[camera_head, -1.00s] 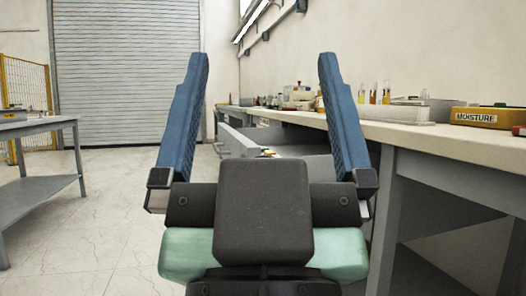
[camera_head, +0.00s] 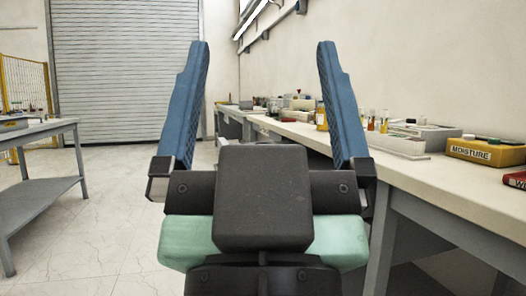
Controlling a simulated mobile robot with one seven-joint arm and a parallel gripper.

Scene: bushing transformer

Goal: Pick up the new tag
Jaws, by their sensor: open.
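My gripper (camera_head: 263,45) is in the middle of the head view, its two blue fingers wide apart. It is open, and nothing is between the fingers. I cannot make out a new tag anywhere in this view. The gripper body hides the floor and part of the bench behind it.
A long workbench (camera_head: 450,190) runs along the right wall. It bears a yellow "MOISTURE" box (camera_head: 485,151), a red box (camera_head: 515,180), a pale tray (camera_head: 400,146) and several vials. A grey table (camera_head: 45,131) stands at left. The floor (camera_head: 105,215) at left is clear.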

